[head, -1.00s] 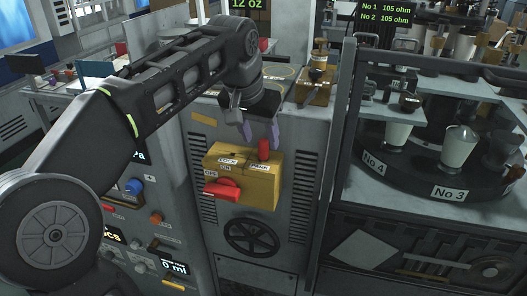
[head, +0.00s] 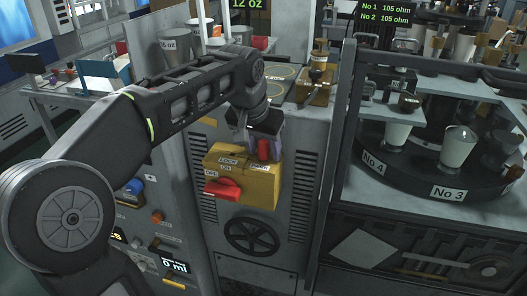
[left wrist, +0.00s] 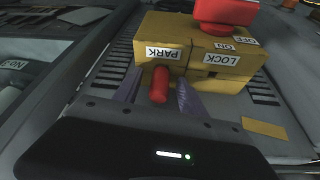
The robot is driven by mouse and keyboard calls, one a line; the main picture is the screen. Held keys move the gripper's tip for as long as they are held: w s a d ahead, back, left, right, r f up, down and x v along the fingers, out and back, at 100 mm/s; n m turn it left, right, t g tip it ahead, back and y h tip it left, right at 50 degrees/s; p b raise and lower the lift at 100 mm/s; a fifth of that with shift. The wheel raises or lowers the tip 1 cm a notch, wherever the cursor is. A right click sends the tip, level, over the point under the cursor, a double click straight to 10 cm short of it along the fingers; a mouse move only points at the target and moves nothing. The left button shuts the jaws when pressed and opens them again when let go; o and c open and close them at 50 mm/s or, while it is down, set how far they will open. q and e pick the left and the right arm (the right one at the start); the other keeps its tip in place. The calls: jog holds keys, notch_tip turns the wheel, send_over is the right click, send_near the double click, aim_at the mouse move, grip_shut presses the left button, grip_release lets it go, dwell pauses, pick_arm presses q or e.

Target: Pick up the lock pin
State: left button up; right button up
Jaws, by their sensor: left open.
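The lock pin (head: 263,150) is a red upright pin on top of the yellow box, by the PARK label. In the left wrist view the red pin (left wrist: 159,85) stands between the two purple fingers. My left gripper (head: 259,151) is open, with its fingers on either side of the pin; I cannot tell whether they touch it. The yellow box (head: 262,188) carries LOCK, ON and OFF labels and a red handle (head: 222,188) on its front. My right gripper is not in view.
A black handwheel (head: 251,237) is below the box on the grey cabinet. A framed cell with a dark turntable (head: 400,180) and cups stands at the right. A small brass-coloured fixture (head: 316,88) stands behind the box.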

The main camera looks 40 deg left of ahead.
pick_arm(q)
jog(key=shift+c, duration=0.2)
grip_shut()
dwell(0.4)
